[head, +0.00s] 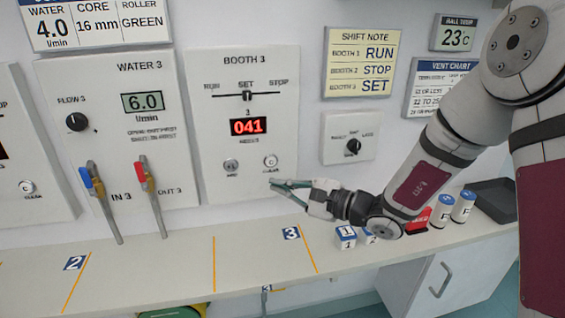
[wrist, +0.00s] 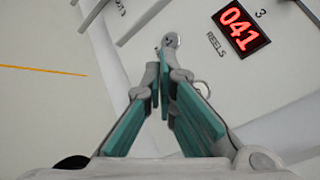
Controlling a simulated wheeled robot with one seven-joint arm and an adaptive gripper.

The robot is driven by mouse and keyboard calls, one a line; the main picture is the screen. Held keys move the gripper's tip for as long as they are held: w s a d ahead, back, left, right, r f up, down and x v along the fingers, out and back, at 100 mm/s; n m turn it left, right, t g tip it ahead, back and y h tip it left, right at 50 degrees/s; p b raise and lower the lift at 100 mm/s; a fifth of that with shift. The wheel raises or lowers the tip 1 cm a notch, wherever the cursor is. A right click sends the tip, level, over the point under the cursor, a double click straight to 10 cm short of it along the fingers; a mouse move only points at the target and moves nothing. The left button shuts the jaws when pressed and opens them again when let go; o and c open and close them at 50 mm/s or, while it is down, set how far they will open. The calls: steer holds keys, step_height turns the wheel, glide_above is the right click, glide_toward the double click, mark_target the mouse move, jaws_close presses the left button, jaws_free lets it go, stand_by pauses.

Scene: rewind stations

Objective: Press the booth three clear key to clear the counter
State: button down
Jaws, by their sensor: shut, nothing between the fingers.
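The booth three panel (head: 244,110) is on the wall in the head view. Its red counter (head: 248,126) reads 041, also in the wrist view (wrist: 243,26). The round clear key (head: 270,161), marked C, is at the panel's lower right. A second round key (head: 230,166) is to its left. My gripper (head: 274,184) is shut and empty, its tips just below the clear key in the head view. In the wrist view my fingertips (wrist: 158,72) are near the keys, and the clear key (wrist: 202,88) is partly hidden behind a finger. I cannot tell whether they touch the panel.
The slider (head: 247,96) above the counter is at SET. Booth three's water panel (head: 120,130), with two levers, is on the left. A small knob panel (head: 350,138) is on the right.

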mark_target(271, 162)
steer(key=shift+w, duration=0.15)
steer(key=w+a+b, duration=0.2)
steer(key=w+b, duration=0.1)
steer(key=w, duration=0.5)
steer(key=shift+a+b, duration=0.2)
steer(key=shift+b, duration=0.15)
steer(key=shift+w, duration=0.25)
stand_by(1.3)
steer(key=shift+w+a, duration=0.15)
steer(key=shift+w, duration=0.1)
steer(key=shift+w+a+b, duration=0.1)
steer(key=shift+w+b, duration=0.3)
steer(key=shift+b, duration=0.05)
stand_by(0.6)
steer(key=shift+s, duration=0.1)
steer(key=shift+s+d, duration=0.25)
steer(key=shift+s, duration=0.45)
